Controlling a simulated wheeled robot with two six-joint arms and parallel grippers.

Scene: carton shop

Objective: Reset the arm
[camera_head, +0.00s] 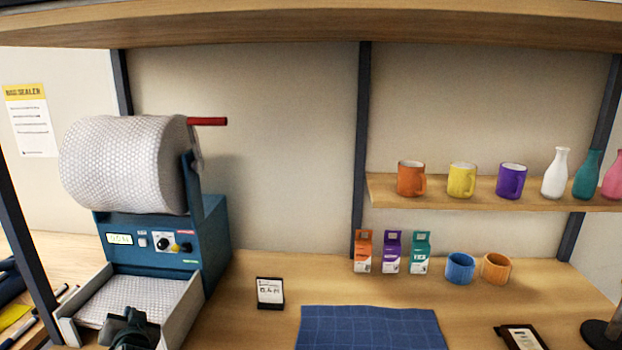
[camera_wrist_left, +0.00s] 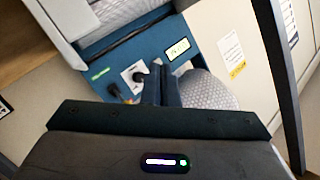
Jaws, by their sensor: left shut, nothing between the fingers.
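My left gripper (camera_head: 130,328) is at the bottom left of the head view, over the front of the grey tray of the bubble-wrap machine. It is shut and empty. In the left wrist view its closed fingers (camera_wrist_left: 161,84) show in front of the machine's blue panel (camera_wrist_left: 125,60). My right gripper is in neither view.
The bubble-wrap machine (camera_head: 160,240) carries a large roll (camera_head: 120,165) and a red-handled lever (camera_head: 207,121). Cartons, mugs and vases stand at the back and on the shelf (camera_head: 440,192).

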